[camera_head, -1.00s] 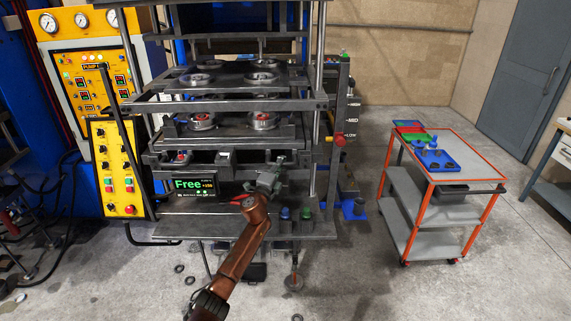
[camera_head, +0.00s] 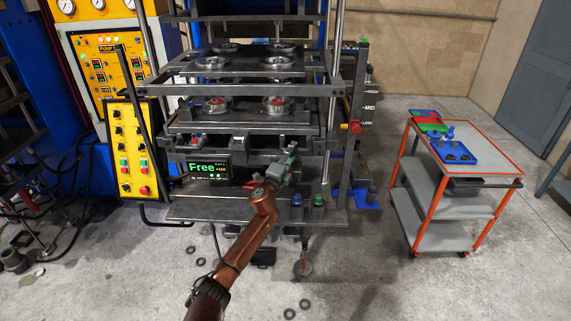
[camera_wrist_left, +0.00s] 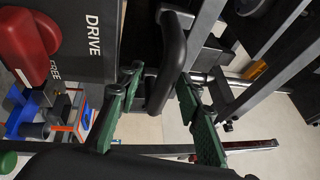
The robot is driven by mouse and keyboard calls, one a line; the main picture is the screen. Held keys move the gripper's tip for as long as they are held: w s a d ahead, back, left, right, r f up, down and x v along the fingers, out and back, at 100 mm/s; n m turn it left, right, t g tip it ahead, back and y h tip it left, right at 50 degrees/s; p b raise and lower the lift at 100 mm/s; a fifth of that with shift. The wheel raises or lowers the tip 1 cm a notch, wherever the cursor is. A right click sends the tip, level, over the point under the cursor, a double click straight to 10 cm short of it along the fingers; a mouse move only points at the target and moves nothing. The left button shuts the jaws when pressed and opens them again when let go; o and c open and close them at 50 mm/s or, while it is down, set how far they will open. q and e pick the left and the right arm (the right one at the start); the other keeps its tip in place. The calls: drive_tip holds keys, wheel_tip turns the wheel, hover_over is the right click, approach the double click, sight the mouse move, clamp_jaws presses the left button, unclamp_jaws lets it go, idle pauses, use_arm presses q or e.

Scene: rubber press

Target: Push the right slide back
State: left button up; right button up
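The press (camera_head: 250,120) stands in front of me with stacked plates and round moulds. My left gripper (camera_head: 291,152) is at the front of the press, under the lower mould plate and right of the green "Free" screen. In the left wrist view its two green fingers (camera_wrist_left: 158,78) are spread apart. A dark handle-like bar (camera_wrist_left: 172,70) shows between or just beyond them; I cannot tell whether they touch it. Which part is the right slide is not clear, as my gripper covers part of the press front. My right gripper is not in view.
A yellow control panel (camera_head: 127,150) stands left of the press. A red knob (camera_head: 355,128) sticks out at its right side. A front shelf (camera_head: 240,208) carries blue and green buttons. An orange-framed cart (camera_head: 450,205) stands right, with clear floor around it.

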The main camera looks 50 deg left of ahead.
use_arm(q)
drive_tip(key=v, duration=0.9)
drive_tip(key=shift+s, duration=0.15)
drive_tip(key=shift+d+f, duration=0.1)
